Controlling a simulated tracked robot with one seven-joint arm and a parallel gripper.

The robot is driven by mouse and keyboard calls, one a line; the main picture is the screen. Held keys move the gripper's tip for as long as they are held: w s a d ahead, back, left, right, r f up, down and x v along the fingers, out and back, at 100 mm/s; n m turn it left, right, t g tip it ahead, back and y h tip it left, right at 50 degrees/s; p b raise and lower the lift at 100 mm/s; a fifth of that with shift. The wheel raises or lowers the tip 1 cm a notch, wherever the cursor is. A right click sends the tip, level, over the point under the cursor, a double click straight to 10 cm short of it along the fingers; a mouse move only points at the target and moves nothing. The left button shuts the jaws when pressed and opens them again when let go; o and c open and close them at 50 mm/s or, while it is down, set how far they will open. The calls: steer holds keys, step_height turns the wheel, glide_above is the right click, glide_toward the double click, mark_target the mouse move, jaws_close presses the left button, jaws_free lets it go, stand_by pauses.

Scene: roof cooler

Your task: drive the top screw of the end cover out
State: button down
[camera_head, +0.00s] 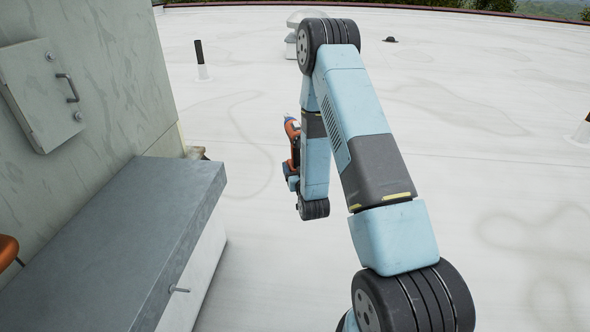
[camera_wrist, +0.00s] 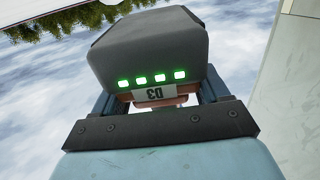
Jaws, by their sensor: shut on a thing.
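An orange cordless driver (camera_head: 292,140) shows in the head view to the left of my arm, partly hidden by it. My gripper (camera_wrist: 158,104) is shut on the driver, one finger on each side. In the wrist view the driver's dark battery pack (camera_wrist: 150,50) fills the middle, with a row of lit green lights and an upside-down label (camera_wrist: 155,93) reading D3. In the head view a grey cover panel (camera_head: 38,95) with a dark handle is on the wall at left. Its top screw (camera_head: 51,56) is near the upper edge. The driver is well apart from the panel.
A lower screw (camera_head: 78,116) is at the panel's lower right. A grey-topped ledge (camera_head: 120,240) juts out below the wall. An orange item (camera_head: 8,250) is cut off at the left edge. The pale roof (camera_head: 480,130) is mostly open; a dark-topped post (camera_head: 200,60) stands farther back.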

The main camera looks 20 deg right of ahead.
steer(key=shift+a+y, duration=0.3)
steer(key=shift+a, duration=0.45)
steer(key=shift+w+a+r+n, duration=0.15)
steer(key=shift+a+r+n, duration=0.2)
steer(key=shift+a, duration=0.2)
steer(key=s+a+r+n+g+y, duration=0.25)
steer(key=a+r+n+y, duration=0.6)
steer(key=a+r, duration=0.95)
steer(key=s+a+r+n+g+y, duration=0.4)
steer(key=s+a+r+g+y, duration=0.4)
steer(key=s+a+r, duration=0.4)
steer(key=a+r, duration=0.1)
steer(key=a, duration=0.3)
steer(key=shift+s+n, duration=0.3)
steer(key=shift+a+g, duration=0.1)
steer(key=shift+g, duration=0.15)
steer(key=shift+x, duration=2.7)
